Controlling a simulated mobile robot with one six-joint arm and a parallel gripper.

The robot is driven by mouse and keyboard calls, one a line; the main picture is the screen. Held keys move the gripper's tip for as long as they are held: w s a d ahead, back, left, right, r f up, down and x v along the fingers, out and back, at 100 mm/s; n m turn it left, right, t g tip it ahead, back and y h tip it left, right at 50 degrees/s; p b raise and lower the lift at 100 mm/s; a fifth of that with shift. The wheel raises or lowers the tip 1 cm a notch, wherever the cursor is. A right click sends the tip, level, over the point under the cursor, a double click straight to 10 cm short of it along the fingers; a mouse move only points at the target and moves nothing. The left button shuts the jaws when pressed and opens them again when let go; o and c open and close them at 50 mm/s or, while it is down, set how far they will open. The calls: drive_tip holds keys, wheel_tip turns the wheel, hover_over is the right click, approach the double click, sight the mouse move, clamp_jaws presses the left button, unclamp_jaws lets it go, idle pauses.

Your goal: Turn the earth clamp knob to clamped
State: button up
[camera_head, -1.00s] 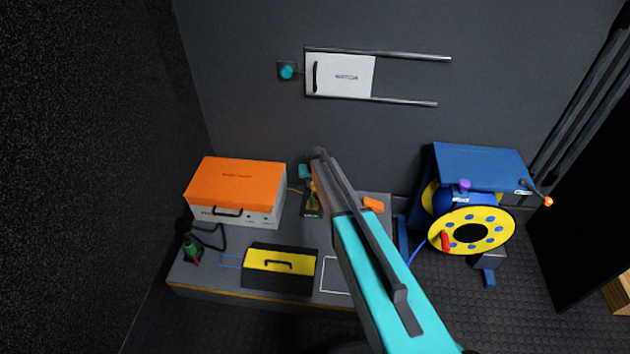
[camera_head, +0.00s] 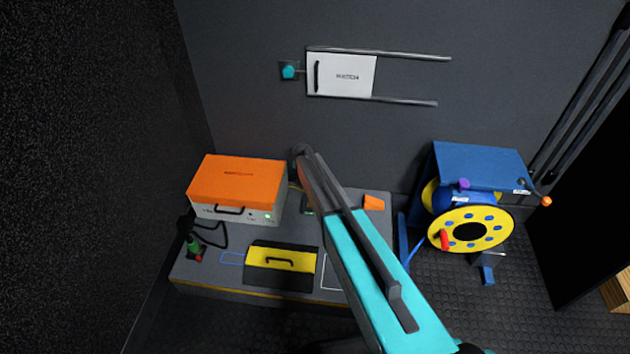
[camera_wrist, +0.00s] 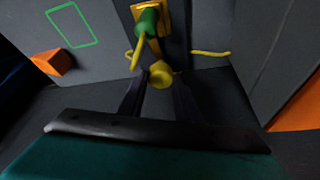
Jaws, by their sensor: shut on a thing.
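In the wrist view a round yellow knob (camera_wrist: 160,76) sits between the dark fingers of my gripper (camera_wrist: 160,90), which is shut on it. Just above it a green part (camera_wrist: 147,20) with a yellow lever stands on a yellow plate (camera_wrist: 158,6). No clamped or unclamped marking is readable. In the head view my teal and dark arm covers most of this clamp; only a small dark, greenish part of its base (camera_head: 308,207) shows beside the arm. The gripper's fingers are not clearly visible there.
An orange-topped case (camera_head: 238,180) stands left of the clamp, and a black and yellow toolbox (camera_head: 281,262) in front. An orange block (camera_head: 374,203) lies to the right. A blue and yellow cable reel (camera_head: 470,230) stands farther right.

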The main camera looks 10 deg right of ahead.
drive_tip(key=shift+s+m, duration=0.1)
drive_tip(key=shift+m, duration=0.2)
drive_tip(key=o, duration=1.1)
drive_tip(key=shift+c, duration=0.2)
drive_tip(key=p+v, duration=0.2)
drive_tip(key=v, duration=1.1)
drive_tip(key=shift+a+r, duration=0.15)
drive_tip(key=shift+r, duration=0.25)
